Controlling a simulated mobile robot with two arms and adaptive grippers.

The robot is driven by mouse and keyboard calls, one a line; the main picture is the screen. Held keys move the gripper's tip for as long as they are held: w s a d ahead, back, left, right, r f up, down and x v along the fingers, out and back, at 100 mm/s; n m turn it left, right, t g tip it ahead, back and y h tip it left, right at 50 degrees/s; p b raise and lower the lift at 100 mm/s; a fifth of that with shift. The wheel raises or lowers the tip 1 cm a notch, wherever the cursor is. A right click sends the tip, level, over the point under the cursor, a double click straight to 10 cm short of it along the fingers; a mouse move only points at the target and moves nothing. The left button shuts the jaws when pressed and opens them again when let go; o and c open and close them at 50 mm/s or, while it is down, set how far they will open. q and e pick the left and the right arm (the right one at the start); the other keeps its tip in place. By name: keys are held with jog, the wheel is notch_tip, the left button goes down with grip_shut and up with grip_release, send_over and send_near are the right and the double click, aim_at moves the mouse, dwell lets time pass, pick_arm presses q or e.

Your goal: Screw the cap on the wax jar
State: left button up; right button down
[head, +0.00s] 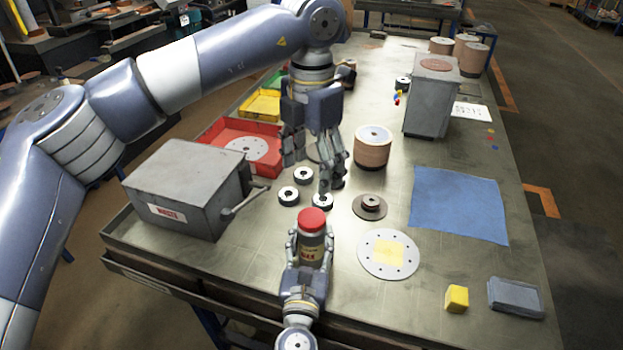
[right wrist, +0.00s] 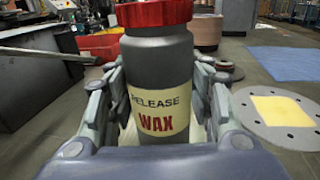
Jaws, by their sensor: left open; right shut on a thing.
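The wax jar (head: 312,247) is a grey bottle with a cream label reading "RELEASE WAX"; it stands upright near the table's front edge. In the right wrist view the jar (right wrist: 158,62) fills the middle. The red cap (head: 312,218) sits on top of the jar, and it also shows in the right wrist view (right wrist: 155,12), cut by the top edge. I cannot tell how tightly it sits. My right gripper (head: 310,256) is shut around the jar's body, a finger on each side. My left gripper (head: 314,170) is open and empty, pointing down, above and behind the cap.
Several small dark rings (head: 289,196) lie behind the jar. A grey waste box (head: 185,190) with a lever stands left. A flap disc (head: 370,206), a perforated plate (head: 370,262) and a blue cloth (head: 458,204) lie right. A yellow block (head: 456,299) is front right.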

jog(key=c, duration=0.7)
grip_release()
jog(key=s, duration=0.4)
jog(key=s+a, duration=0.1)
jog(key=s, duration=0.7)
jog(key=shift+a, duration=0.2)
